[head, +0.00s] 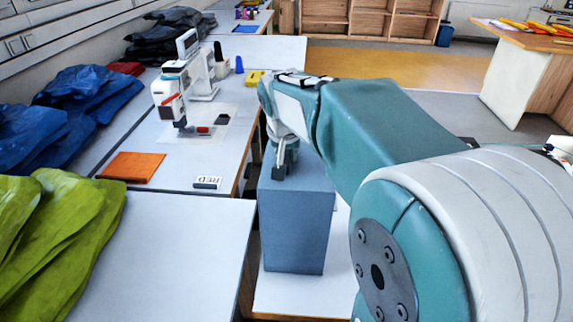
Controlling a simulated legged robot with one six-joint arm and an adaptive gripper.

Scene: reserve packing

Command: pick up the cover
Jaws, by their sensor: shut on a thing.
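A tall blue-grey box-shaped cover (297,232) is upright at the centre, over a white table. My gripper (284,168) reaches down to its top from above and is shut on it at the top. The fingers are small here, and the exact part they grip is hard to make out. My teal and grey arm comes in from the right and hides part of the space behind the cover. I cannot tell whether the cover's base touches the table.
A white sewing machine (185,85) stands on the table to the left, with an orange cloth (132,166) and a small labelled block (207,182) nearby. Green fabric (60,240) and blue fabric (85,92) lie further left. A wooden counter (520,70) is at the right.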

